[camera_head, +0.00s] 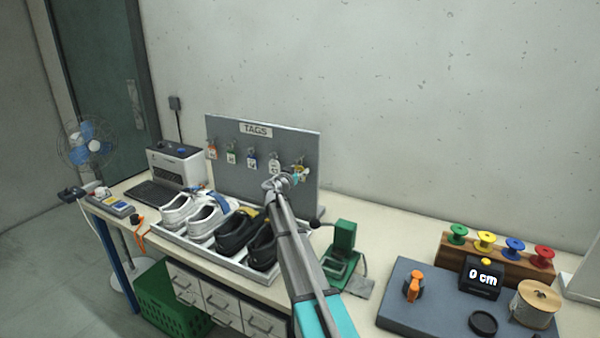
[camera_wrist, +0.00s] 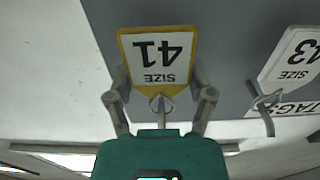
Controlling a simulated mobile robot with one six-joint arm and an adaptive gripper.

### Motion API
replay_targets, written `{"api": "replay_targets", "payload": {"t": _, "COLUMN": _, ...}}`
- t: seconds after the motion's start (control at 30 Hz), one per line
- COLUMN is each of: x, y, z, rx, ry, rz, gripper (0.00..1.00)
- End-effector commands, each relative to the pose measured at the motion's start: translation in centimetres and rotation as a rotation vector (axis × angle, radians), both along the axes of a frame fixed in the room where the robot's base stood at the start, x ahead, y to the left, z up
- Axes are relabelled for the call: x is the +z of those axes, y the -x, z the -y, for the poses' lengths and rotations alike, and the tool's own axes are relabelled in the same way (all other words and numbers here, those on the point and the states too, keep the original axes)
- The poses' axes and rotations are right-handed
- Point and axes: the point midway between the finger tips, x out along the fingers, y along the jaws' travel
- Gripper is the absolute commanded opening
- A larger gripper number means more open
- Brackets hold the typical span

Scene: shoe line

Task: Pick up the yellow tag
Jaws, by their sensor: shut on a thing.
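The yellow tag (camera_wrist: 125,45) has a yellow border and a white face reading "SIZE 41"; it appears upside down in the wrist view. My gripper (camera_wrist: 158,72) has a finger at each side edge of the tag and is shut on it. A metal hook (camera_wrist: 160,104) shows at the tag's pointed end; I cannot tell whether the tag still hangs on it. In the head view my gripper (camera_head: 299,174) is at the right end of the grey tag board (camera_head: 225,132), and the tag is mostly hidden there.
Other tags hang to the left on the board, including a white one (camera_wrist: 292,60) reading 43. A tray (camera_head: 190,248) of white and black shoes lies below my arm. A green press (camera_head: 343,240) stands to the right. Spools (camera_head: 486,240) sit further right.

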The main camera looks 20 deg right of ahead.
Motion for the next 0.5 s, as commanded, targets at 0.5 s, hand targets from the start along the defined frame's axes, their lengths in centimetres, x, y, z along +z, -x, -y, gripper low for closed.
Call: {"api": "replay_targets", "payload": {"t": 0.5, "x": 1.7, "y": 0.4, "z": -0.5, "rx": 0.002, "ry": 0.0, "rz": 0.0, "gripper": 0.44}}
